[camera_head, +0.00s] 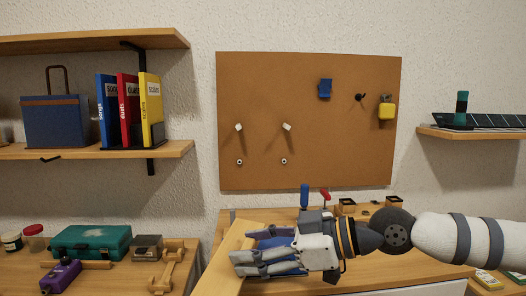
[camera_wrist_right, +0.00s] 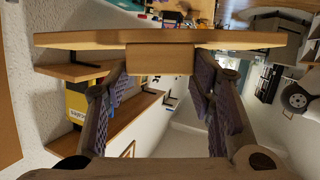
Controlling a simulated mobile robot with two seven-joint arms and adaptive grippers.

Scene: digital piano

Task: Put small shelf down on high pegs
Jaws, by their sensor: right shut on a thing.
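The small shelf (camera_head: 225,262) is a light wooden board at the bottom centre of the head view, in front of and below the pegboard. My right gripper (camera_head: 262,255) is shut on it. In the right wrist view the shelf (camera_wrist_right: 90,39) spans the top, with its wooden block (camera_wrist_right: 160,60) between the fingertips. Two white-tipped high pegs, a left one (camera_head: 239,127) and a right one (camera_head: 287,127), stick out of the brown pegboard (camera_head: 330,150). Both are bare. Two small round fittings (camera_head: 240,161) sit below them. My left gripper is out of view.
A blue item (camera_head: 325,88), a dark hook (camera_head: 361,97) and a yellow item (camera_head: 386,109) hang at the pegboard's right. A wooden bench (camera_head: 375,270) below holds tools (camera_head: 304,196). A book shelf (camera_head: 90,151) is at left, another shelf (camera_head: 470,133) at right.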

